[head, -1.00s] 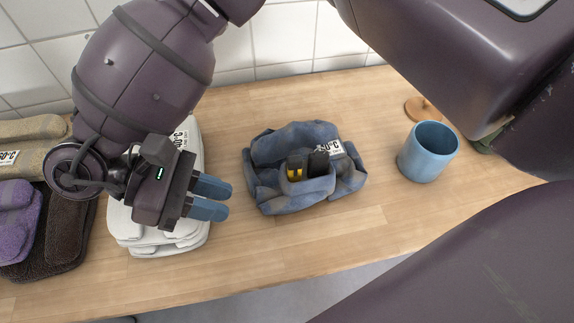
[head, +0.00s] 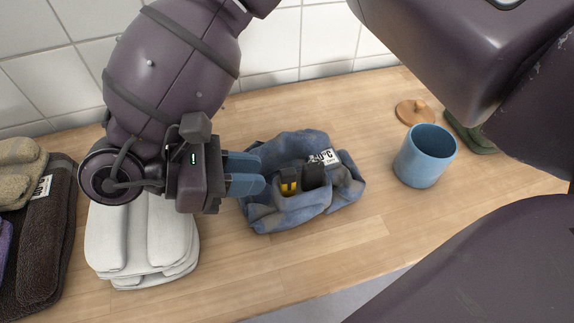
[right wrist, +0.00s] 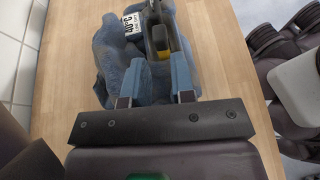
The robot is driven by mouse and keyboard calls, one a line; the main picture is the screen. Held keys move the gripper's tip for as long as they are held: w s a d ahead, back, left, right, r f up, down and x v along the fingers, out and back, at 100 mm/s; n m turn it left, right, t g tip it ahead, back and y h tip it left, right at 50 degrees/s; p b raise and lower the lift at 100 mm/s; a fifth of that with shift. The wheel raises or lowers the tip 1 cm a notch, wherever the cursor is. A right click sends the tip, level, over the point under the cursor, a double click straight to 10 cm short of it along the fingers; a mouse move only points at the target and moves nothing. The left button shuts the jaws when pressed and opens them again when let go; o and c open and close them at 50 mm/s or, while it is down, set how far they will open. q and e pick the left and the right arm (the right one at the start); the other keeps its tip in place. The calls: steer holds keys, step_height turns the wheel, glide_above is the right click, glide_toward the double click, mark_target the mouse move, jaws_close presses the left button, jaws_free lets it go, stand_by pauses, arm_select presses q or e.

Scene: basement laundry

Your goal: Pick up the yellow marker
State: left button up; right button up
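The yellow marker (head: 289,187) shows only as small yellow patches beside dark parts, inside a blue denim bundle (head: 287,220) on the wooden counter. Most of it is hidden by the cloth. A second dark item (head: 314,174) stands beside it. My right gripper (head: 248,175) is at the bundle's left edge, its blue fingers pointing right toward the marker. In the right wrist view the fingers (right wrist: 154,88) are apart with nothing gripped, and a yellow piece (right wrist: 162,71) shows ahead between them. My left gripper is not in view.
A blue cup (head: 425,158) and a round wooden lid (head: 416,111) stand right of the bundle. White folded towels (head: 145,245) lie under my right arm, with dark towels (head: 48,240) farther left. A tiled wall (head: 290,45) runs behind. The counter in front of the bundle is clear.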

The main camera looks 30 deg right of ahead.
mark_target(277, 187)
steer(key=x, duration=0.3)
steer(key=shift+s+d+f+b, duration=0.15)
steer(key=shift+d+f+b, duration=0.15)
steer(key=shift+s+d, duration=0.15)
steer(key=shift+d, duration=0.2)
jaws_close()
